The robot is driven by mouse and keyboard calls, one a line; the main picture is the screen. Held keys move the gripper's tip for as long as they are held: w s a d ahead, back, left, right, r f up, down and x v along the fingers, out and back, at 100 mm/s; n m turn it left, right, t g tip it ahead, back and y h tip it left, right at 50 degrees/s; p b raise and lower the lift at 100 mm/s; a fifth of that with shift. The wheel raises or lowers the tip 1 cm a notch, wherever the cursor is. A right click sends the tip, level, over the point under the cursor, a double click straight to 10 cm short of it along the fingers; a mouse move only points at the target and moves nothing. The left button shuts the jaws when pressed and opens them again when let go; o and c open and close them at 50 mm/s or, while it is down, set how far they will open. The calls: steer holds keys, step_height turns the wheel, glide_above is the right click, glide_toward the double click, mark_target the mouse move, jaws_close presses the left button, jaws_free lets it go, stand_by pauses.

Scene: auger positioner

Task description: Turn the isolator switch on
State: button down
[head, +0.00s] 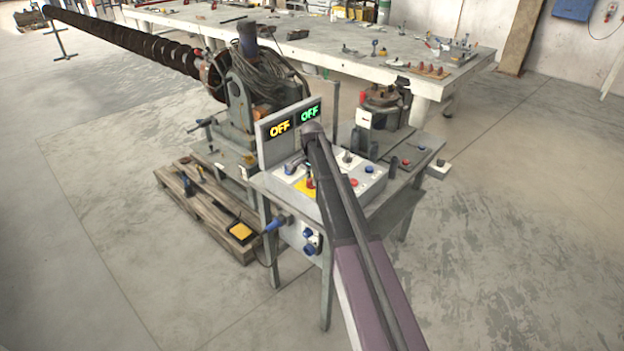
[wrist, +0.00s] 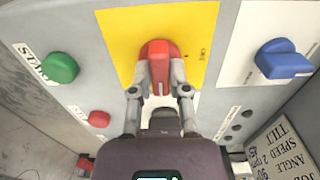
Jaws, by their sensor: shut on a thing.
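The isolator switch is a red knob on a yellow plate (wrist: 120,35) on the grey control box. In the wrist view the red knob (wrist: 157,50) sits between my gripper's (wrist: 160,88) two fingers, which are shut on its sides. In the head view my arm reaches down to the box, and the red knob (head: 310,183) and yellow plate (head: 303,189) show beside it. The fingertips are mostly hidden behind my arm in the head view.
A green START button (wrist: 60,67) and a red button (wrist: 98,118) lie left of the switch; a blue knob (wrist: 283,58) lies right. The box stands on a metal table beside the auger machine (head: 255,85). A pallet (head: 205,215) lies left; floor in front is clear.

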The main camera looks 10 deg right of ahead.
steer(key=shift+s, duration=0.1)
steer(key=c, duration=0.6)
jaws_free()
steer(key=shift+n, duration=0.4)
